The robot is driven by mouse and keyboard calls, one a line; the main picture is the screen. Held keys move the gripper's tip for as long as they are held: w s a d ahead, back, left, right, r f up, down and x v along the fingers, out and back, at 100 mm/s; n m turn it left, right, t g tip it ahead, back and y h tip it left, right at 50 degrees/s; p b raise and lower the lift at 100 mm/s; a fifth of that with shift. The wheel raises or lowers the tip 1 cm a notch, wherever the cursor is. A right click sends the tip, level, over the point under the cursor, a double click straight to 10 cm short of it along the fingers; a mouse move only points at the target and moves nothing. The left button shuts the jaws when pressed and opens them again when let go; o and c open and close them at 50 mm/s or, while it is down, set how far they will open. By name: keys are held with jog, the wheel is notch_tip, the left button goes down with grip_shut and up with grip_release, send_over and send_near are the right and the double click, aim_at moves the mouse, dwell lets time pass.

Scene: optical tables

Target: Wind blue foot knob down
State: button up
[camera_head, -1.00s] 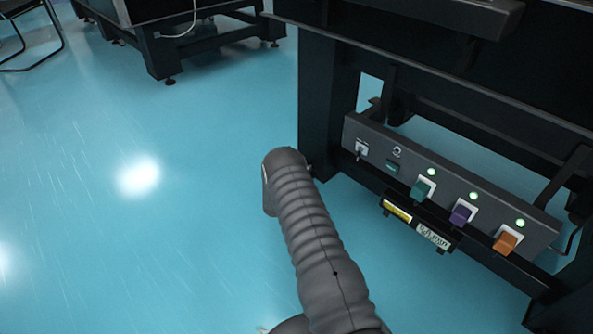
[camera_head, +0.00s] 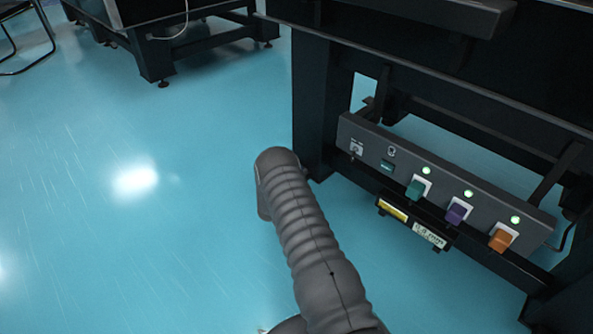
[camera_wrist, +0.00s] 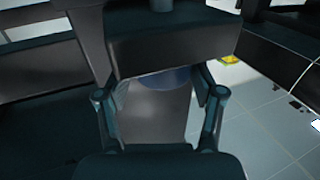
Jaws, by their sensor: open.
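In the wrist view, a dim bluish rounded shape (camera_wrist: 176,77), which looks like the blue foot knob, shows just under a dark block (camera_wrist: 172,42). My gripper (camera_wrist: 160,88) is open, with one finger on each side of this shape. I cannot tell whether the fingers touch it. In the head view my grey arm hides the gripper, and no blue foot knob can be made out there.
A dark optical table leg (camera_head: 315,105) stands right beside my arm. A control panel (camera_head: 450,185) with green, purple and orange switches and lit green lamps hangs under that table. Another table frame (camera_head: 210,45) stands at the back. Blue floor (camera_head: 90,220) is clear on the left.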

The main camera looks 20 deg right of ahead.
jog(key=v, duration=1.1)
jog(key=shift+w+d, duration=0.1)
